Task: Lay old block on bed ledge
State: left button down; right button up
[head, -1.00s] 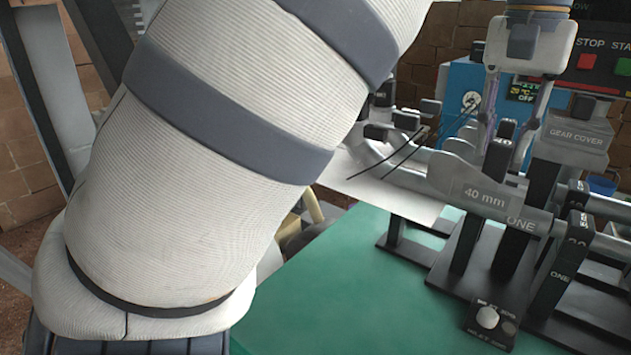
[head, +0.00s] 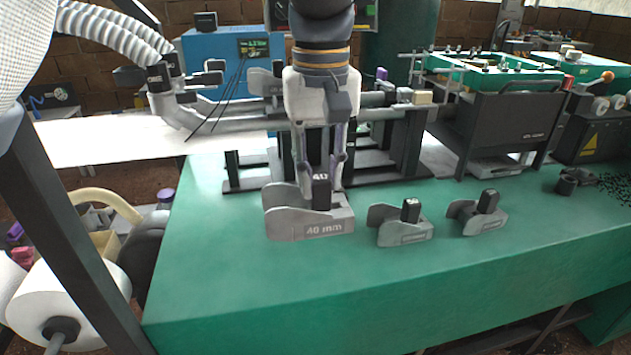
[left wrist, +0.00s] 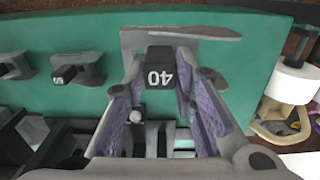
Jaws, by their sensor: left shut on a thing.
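A grey forming block marked "40 mm" (head: 295,226) with a black knob marked "40" stands at the near part of the green bench top (head: 235,295). My left gripper (head: 322,188) comes down from above and is shut on that knob. In the left wrist view the knob (left wrist: 160,72) sits between the two purple-padded fingers. The block looks upright and at or just above the green surface; I cannot tell whether it touches. My right gripper is not in view.
Two smaller grey blocks with black knobs, one near (head: 404,226) and one farther right (head: 480,214), stand to the right of the 40 block. Behind is a black-framed rod fixture (head: 405,140) and a blue box (head: 205,55). A white paper roll (head: 60,300) is at lower left. Green surface in front is clear.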

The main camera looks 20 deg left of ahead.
pick_arm(q)
jog(key=a+f, duration=0.4)
jog(key=w+a+f, duration=0.1)
jog(key=a+f, duration=0.3)
jog(key=a, duration=0.1)
jog(key=a+f, duration=0.4)
jog(key=f, duration=0.1)
jog(key=shift+w+a+b, duration=0.3)
jog(key=shift+a+b, duration=0.05)
jog(key=shift+a, duration=0.05)
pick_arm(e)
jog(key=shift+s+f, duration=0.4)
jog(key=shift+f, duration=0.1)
pick_arm(q)
jog(key=shift+f, duration=0.15)
jog(key=c, duration=1.3)
grip_release()
